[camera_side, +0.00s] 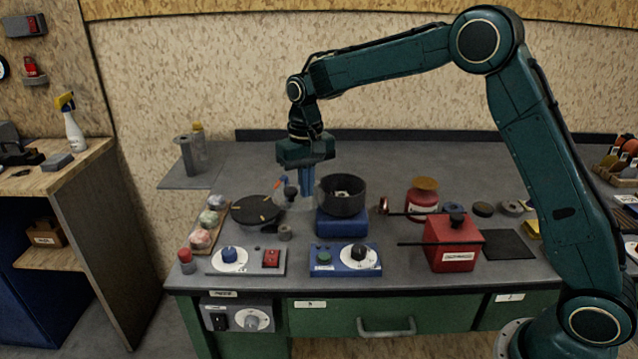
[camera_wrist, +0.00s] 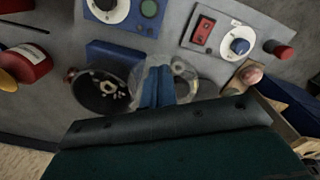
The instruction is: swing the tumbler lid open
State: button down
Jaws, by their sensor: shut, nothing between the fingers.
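The tumbler is a black round drum (camera_side: 343,202) on a blue base (camera_side: 341,227). Its mouth is uncovered and pale stones show inside; the drum (camera_wrist: 82,97) also shows in the wrist view. A clear, round-edged piece that looks like the lid (camera_wrist: 184,73) is beside the drum, off its mouth. It shows faintly left of the drum in the side view. My gripper (camera_side: 307,200) points down just left of the drum, its blue fingers shut and empty. In the wrist view the fingers (camera_wrist: 158,88) overlap the clear lid; I cannot tell whether they touch it.
A dark disc (camera_side: 256,209) and a tray of rough stones (camera_side: 203,238) lie to the left. Control boxes with a red switch (camera_side: 271,258) and a green button (camera_side: 324,257) stand in front. A red box (camera_side: 453,255) and a red can (camera_side: 423,200) stand right.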

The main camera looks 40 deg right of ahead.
notch_tip(320, 180, up, 5)
dwell(0.7)
jog(key=shift+r, duration=0.1)
jog(key=s+d+r+n+t, duration=0.1)
jog(key=s+r, duration=0.3)
jog(key=s, duration=0.4)
jog(key=s+d+r+t, duration=0.1)
jog(key=s+r+t, duration=0.1)
jog(key=s+r, duration=0.4)
jog(key=s+f+n+t, duration=0.1)
jog(key=s+f, duration=0.1)
jog(key=s, duration=0.8)
jog(key=s+d+f+n+t, duration=0.1)
jog(key=s+f, duration=0.2)
jog(key=s, duration=0.6)
jog(key=shift+s+d+t, duration=0.25)
jog(key=shift+s+t, duration=0.05)
jog(key=shift+s, duration=0.05)
